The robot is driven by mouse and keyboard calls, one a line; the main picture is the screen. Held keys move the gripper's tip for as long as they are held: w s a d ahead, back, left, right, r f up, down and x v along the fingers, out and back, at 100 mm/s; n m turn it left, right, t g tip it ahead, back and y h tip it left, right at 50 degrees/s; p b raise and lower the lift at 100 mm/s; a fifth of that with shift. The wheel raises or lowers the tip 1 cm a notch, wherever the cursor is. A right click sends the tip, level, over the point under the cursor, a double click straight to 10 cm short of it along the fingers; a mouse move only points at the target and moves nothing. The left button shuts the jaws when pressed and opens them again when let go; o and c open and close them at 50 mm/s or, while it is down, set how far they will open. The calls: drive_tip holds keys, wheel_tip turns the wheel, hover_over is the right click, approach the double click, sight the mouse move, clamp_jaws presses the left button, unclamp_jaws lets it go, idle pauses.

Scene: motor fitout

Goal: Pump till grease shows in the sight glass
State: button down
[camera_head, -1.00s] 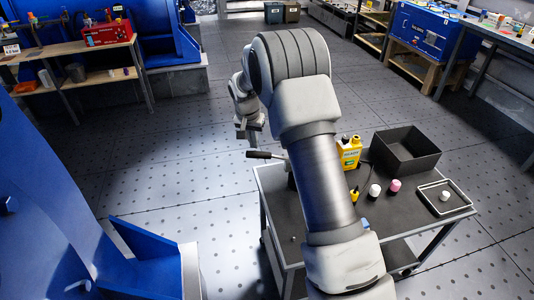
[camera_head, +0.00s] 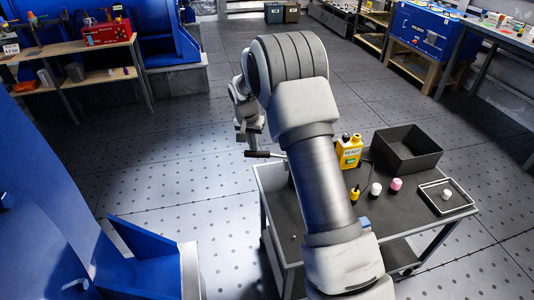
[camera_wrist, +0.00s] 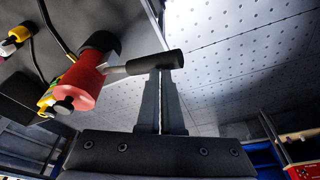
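The red grease pump (camera_wrist: 84,82) has a black cap and a lever with a black grip (camera_wrist: 158,62), seen in the wrist view. In the head view the lever grip (camera_head: 258,154) sticks out past the cart's left edge, and my arm hides the pump body. My gripper (camera_wrist: 162,75) has its two fingers almost together, with only a thin gap. The fingertips are at the grip, which runs crosswise over them, not visibly clamped between them. I cannot tell whether they touch. No sight glass can be made out.
The cart (camera_head: 310,245) carries a yellow bottle (camera_head: 349,151), a black bin (camera_head: 407,150), a small yellow item (camera_head: 355,194), white and pink pots, and a tray (camera_head: 428,203). A blue machine (camera_head: 150,255) stands at left. Floor between them is clear.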

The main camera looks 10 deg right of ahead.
drive_tip(key=shift+s+d+f+b, duration=0.15)
drive_tip(key=shift+f+b, duration=0.65)
drive_tip(key=shift+f, duration=0.8)
drive_tip(key=shift+r+p, duration=2.75)
drive_tip(key=shift+r, duration=2.2)
